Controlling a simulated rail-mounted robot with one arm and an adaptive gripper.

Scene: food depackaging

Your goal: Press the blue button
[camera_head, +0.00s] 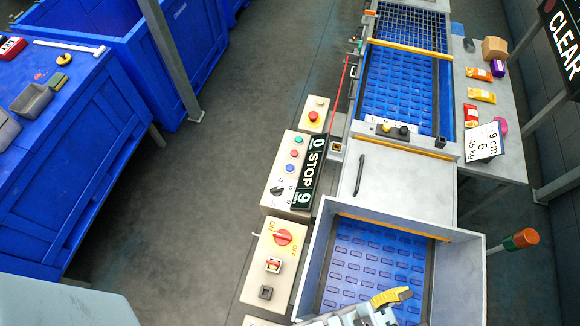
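The blue button (291,167) is a small round knob on a beige control panel (277,199) at the middle of the view. A green button (295,153) and a red button (299,140) sit just above it. A rotary dial (277,190) is below it. My gripper (398,296) shows at the bottom edge, over the near end of the blue conveyor, well below and right of the panel. A yellow finger part is visible, and the rest is cut off by the frame, so its opening cannot be told.
A lower box carries a red ON/OFF switch (283,237). The conveyor's grey side wall (318,262) rises between my gripper and the panels. Open floor (190,220) lies to the left.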

